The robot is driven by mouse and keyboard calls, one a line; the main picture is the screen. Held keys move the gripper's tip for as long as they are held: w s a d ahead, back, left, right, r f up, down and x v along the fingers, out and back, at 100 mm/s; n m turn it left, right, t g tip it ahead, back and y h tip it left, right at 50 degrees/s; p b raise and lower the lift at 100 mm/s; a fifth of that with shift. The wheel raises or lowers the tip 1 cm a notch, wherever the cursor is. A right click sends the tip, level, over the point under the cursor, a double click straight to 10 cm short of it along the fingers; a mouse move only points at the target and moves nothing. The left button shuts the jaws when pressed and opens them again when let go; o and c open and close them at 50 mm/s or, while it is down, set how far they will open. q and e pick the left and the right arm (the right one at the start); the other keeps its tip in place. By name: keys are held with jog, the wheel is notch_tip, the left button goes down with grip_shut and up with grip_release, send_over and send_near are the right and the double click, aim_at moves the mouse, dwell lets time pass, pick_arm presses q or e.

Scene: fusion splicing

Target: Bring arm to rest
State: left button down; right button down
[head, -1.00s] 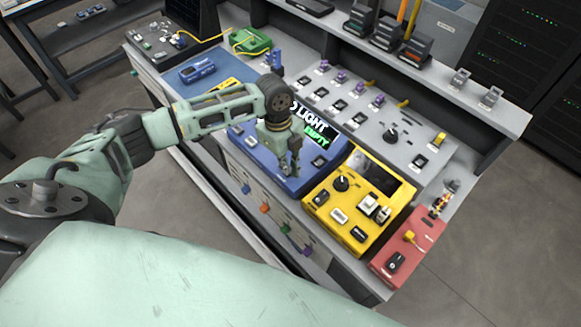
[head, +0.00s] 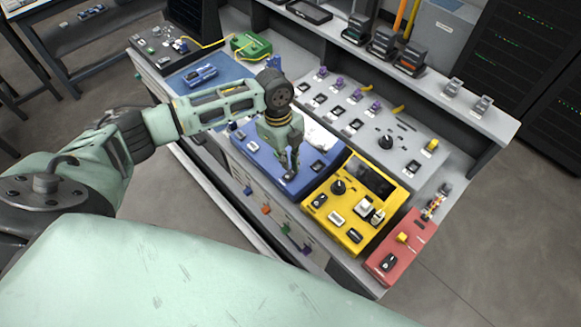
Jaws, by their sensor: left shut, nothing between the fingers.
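My left arm comes in from the left in the head view. Its left gripper (head: 291,172) points down, shut and empty, over the front part of the blue console (head: 255,161). I cannot tell whether the fingertips touch the console. The arm and gripper hide part of the blue console and its display. The yellow console (head: 331,224) with a dark screen, knob and buttons stands to the right of the gripper. My right gripper is not in view.
A red console (head: 381,263) sits at the bench's right end. A grey panel (head: 392,117) with purple and yellow parts lies behind. A shelf (head: 430,93) carries several dark modules. A green box (head: 246,45) and a blue mat (head: 225,72) are at the back left. Dark racks stand at the right.

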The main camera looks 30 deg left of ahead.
pick_arm(q)
jog(key=shift+r+p, duration=0.6)
jog(key=shift+r, duration=0.3)
jog(key=shift+f, duration=0.1)
